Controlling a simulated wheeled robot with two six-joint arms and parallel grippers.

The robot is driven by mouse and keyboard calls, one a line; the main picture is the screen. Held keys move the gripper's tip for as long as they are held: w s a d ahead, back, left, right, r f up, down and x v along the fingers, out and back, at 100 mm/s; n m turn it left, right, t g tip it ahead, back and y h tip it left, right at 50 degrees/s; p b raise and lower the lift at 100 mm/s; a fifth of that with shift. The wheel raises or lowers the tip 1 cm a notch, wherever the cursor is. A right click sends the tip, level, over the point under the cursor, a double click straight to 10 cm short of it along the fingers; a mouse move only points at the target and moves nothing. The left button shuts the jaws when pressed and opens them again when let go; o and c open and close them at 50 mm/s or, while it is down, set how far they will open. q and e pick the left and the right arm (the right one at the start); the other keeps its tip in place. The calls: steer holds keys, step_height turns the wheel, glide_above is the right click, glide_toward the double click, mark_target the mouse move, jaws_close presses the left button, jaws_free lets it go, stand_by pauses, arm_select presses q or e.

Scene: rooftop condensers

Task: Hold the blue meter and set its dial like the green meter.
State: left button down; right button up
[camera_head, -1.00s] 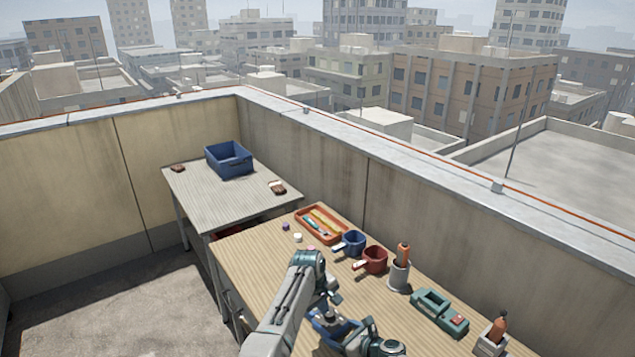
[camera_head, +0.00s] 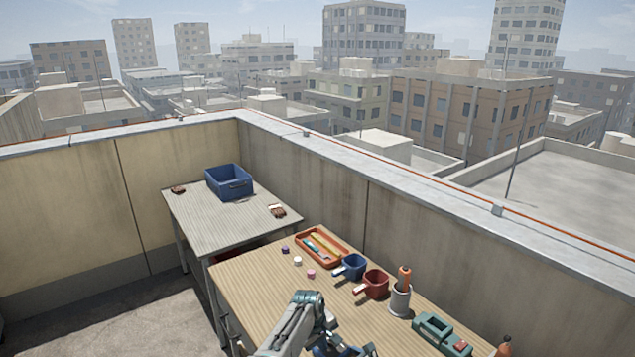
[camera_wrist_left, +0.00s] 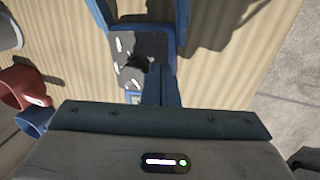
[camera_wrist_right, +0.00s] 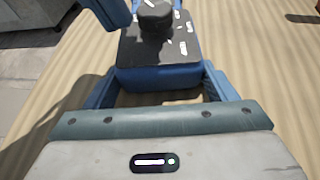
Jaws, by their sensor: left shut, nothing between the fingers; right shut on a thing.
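The blue meter (camera_wrist_right: 160,78) shows in the right wrist view, with a dark face, white marks and a black knob (camera_wrist_right: 155,20). My right gripper (camera_wrist_right: 157,92) is shut on its body, one blue finger on each side. In the left wrist view the dark face (camera_wrist_left: 152,47) and knob (camera_wrist_left: 135,68) show again. My left gripper (camera_wrist_left: 155,78) is shut and empty, its fingers close beside the knob; contact is unclear. In the head view my left arm's end (camera_head: 306,298) hides most of this. A teal-green device (camera_head: 440,332) stands on the table; I cannot make out a dial on it.
On the wooden table (camera_head: 245,282) are an orange tray (camera_head: 344,255), blue mug (camera_head: 353,265), red mug (camera_head: 376,283) and grey holder (camera_head: 400,300). Small purple, white and pink pieces lie left of them. A blue bin (camera_head: 229,182) stands on the grey table behind.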

arm_select(q)
steer(key=shift+s+a, duration=0.15)
steer(key=shift+s, duration=0.1)
steer(key=v, duration=0.4)
steer(key=d+v, duration=0.1)
steer(key=shift+w+r, duration=0.35)
steer(key=shift+r, duration=0.2)
steer(key=shift+a+x, duration=0.2)
steer(key=shift+x, duration=1.25)
steer(key=shift+a+x, duration=0.2)
steer(key=shift+x, duration=1.3)
steer(key=shift+f, duration=0.1)
steer(key=shift+s, duration=0.1)
